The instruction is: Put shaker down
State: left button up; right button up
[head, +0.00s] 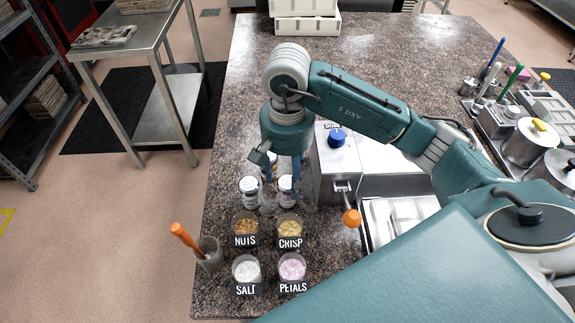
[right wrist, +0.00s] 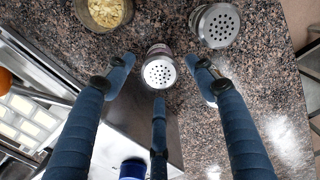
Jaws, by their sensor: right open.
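My right gripper (head: 284,179) points down over the shakers, with its fingers spread. In the right wrist view its open fingers (right wrist: 162,76) stand around a shaker (right wrist: 159,72) with a perforated metal lid, and gaps show on both sides. A second shaker (right wrist: 215,25) is outside the fingers, at the upper right. In the head view one labelled shaker (head: 250,187) stands left of the gripper. Another shaker (head: 286,200) is partly covered by a finger. Something amber behind them is mostly hidden. My left gripper is not in view.
Bowls of nuts (head: 245,225), crisp (head: 289,227), salt (head: 246,269) and petals (head: 292,268) stand nearer me. A cup with an orange-handled tool (head: 208,254) is at the left edge. A metal machine (head: 336,170) with a blue knob stands close right.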

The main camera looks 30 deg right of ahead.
jog(key=shift+r, duration=2.8)
jog(key=shift+f, duration=0.1)
